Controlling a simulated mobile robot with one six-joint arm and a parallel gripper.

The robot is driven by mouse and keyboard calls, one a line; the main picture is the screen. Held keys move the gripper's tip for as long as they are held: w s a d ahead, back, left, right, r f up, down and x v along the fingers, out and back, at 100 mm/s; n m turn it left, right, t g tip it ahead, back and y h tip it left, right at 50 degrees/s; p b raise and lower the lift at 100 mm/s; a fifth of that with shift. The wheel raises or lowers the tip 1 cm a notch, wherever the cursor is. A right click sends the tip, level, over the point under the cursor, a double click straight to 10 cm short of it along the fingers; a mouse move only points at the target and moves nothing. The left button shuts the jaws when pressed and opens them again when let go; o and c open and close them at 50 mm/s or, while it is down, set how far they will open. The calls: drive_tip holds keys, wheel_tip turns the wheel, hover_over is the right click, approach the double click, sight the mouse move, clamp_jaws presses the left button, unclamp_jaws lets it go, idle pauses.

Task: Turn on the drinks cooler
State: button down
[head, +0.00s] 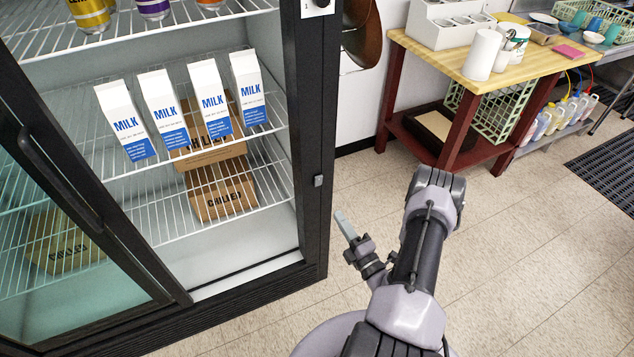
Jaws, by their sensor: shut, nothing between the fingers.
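The drinks cooler (312,135) stands at left with a black frame and a sliding glass door on its left part. Its right part is open to the shelves. A small white plate with a dark round part (320,4) sits high on the right post, cut by the top edge of the picture. A small grey fitting (318,181) is lower on the same post. My gripper (343,222) is shut and empty, just right of the post and below the grey fitting, apparently clear of the cooler. Whether the cooler is on cannot be told.
Milk cartons (212,98) and cardboard boxes (222,192) stand on wire shelves (165,168), with cans above. A wooden-topped red table (470,75) with a paper roll (483,54) is at the upper right. The tiled floor (540,270) at right is clear, apart from a black mat (605,165).

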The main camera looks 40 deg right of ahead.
sight(319, 179)
drive_tip(key=shift+s+d+f+m+h, duration=0.35)
drive_tip(key=shift+s+f+m+h, duration=0.25)
drive_tip(key=shift+f+h, duration=0.15)
drive_tip(key=shift+w, duration=0.1)
drive_tip(key=b+x, duration=0.1)
drive_tip(key=x, duration=0.3)
drive_tip(key=b+x, duration=0.1)
drive_tip(key=x, duration=0.3)
drive_tip(key=b+x, duration=0.2)
drive_tip(key=x, duration=0.3)
drive_tip(key=shift+w+a+f, duration=0.1)
drive_tip(key=shift+w+f, duration=0.05)
drive_tip(key=shift+f, duration=0.15)
drive_tip(key=shift+w+r, duration=0.15)
drive_tip(key=shift+w, duration=0.25)
